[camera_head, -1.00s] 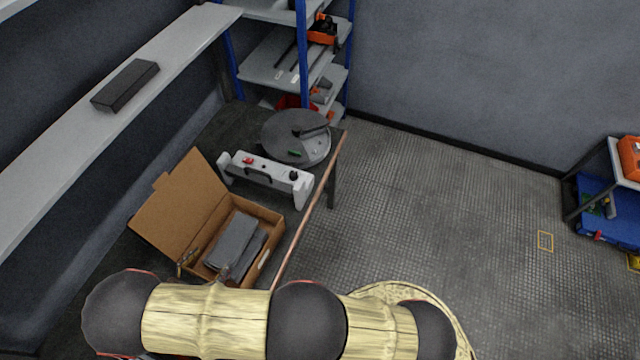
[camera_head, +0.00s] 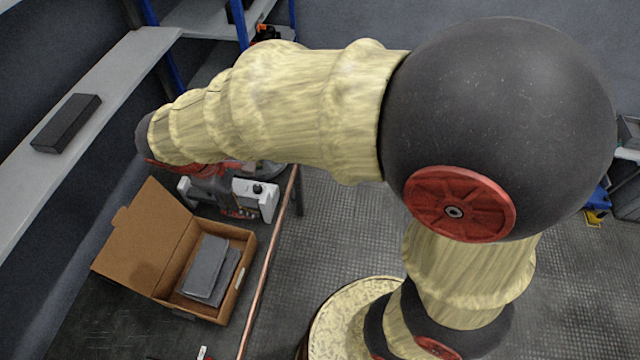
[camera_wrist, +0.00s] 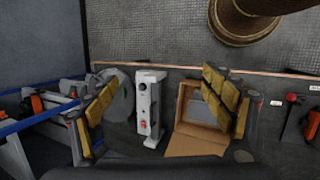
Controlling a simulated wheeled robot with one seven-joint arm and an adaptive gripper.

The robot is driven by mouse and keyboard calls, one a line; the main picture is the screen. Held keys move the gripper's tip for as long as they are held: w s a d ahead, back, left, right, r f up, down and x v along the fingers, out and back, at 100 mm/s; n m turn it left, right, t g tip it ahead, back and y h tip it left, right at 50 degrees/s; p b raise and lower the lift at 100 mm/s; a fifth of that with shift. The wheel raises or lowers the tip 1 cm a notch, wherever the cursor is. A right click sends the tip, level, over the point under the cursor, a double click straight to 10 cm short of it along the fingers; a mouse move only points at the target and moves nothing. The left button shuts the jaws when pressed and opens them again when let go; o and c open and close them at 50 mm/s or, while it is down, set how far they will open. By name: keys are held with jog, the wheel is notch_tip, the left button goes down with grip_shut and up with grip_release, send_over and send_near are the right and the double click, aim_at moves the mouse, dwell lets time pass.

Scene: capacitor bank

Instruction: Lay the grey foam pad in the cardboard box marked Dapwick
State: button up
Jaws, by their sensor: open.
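The open cardboard box (camera_head: 241,284) stands on the dark bench, its lid folded back to the left; I cannot read any marking on it. Inside it lie grey slabs (camera_head: 205,268), one overlapping another and slightly skewed; one of these looks like the foam pad. The box also shows in the wrist view (camera_wrist: 187,143), partly behind one finger, with grey inside. My gripper (camera_wrist: 163,103) is open, its yellow-padded fingers wide apart with nothing between them. In the head view my gripper (camera_head: 213,188) is partly hidden by my arm, beyond the box and close to the white device.
A white device (camera_head: 254,198) stands on the bench beyond the box; it lies between my fingers' outlines in the wrist view (camera_wrist: 148,104). A dark block (camera_head: 66,122) sits on the wall shelf (camera_head: 110,82). A copper-coloured strip (camera_head: 268,260) runs along the bench edge.

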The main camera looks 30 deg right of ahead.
jog(key=s+d+r+m+t+y, duration=0.4)
jog(key=s+d+r+m, duration=0.5)
jog(key=s, duration=0.4)
jog(key=shift+s+d+r+m, duration=0.4)
jog(key=shift+d+m, duration=0.2)
jog(key=shift+d, duration=0.1)
